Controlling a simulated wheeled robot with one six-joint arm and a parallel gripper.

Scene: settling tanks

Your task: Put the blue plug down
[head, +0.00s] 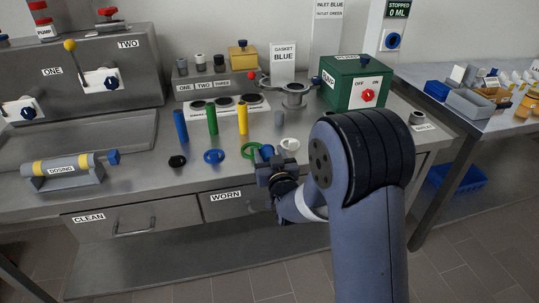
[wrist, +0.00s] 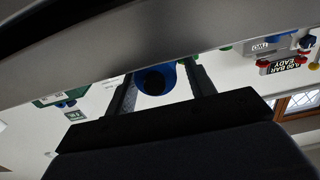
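My gripper (head: 268,168) is low over the front of the grey bench, at the right of the row of rings. A small blue plug (head: 267,150) shows at its fingertips. In the wrist view the blue plug (wrist: 169,78), round with a dark centre, sits between the two fingers of my gripper (wrist: 160,88), which look closed on its sides. The grey bench edge (wrist: 70,80) crosses that view close to the plug. Whether the plug touches the bench top is hidden by my gripper.
A green ring (head: 250,150), blue ring (head: 213,156) and black ring (head: 177,161) lie left of my gripper; a white ring (head: 290,144) lies right. Blue (head: 180,127), green (head: 212,119) and yellow (head: 243,118) cylinders stand behind. A green pump box (head: 345,88) stands back right.

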